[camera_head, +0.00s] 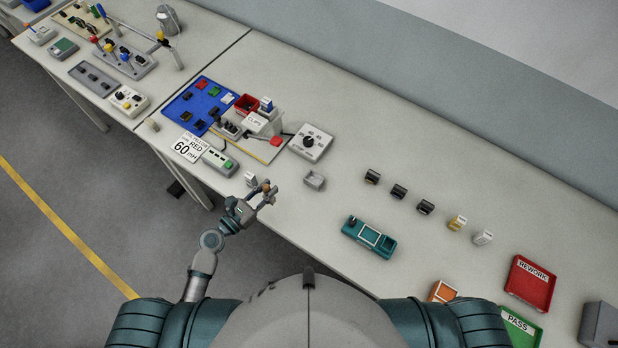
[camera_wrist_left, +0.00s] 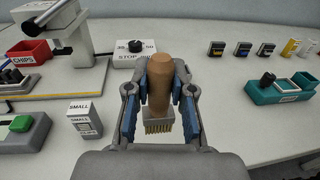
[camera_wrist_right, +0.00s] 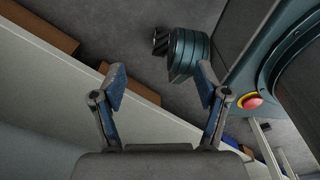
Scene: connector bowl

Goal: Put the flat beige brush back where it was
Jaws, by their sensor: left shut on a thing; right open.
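The flat beige brush (camera_wrist_left: 158,85) shows in the left wrist view, with a brown-beige handle and a grey ferrule with yellowish bristles pointing toward the wrist. My left gripper (camera_wrist_left: 160,88) is shut on it, one blue-padded finger on each side. In the head view my left gripper (camera_head: 266,189) is at the table's front edge, left of a small grey open holder (camera_head: 314,181); the brush is tiny there. My right gripper (camera_wrist_right: 161,85) is open and empty in the right wrist view; it is not seen in the head view.
A small white box labelled SMALL (camera_head: 251,178) stands close to my left gripper. A teal tray (camera_head: 369,237) lies to the right, with bare table between.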

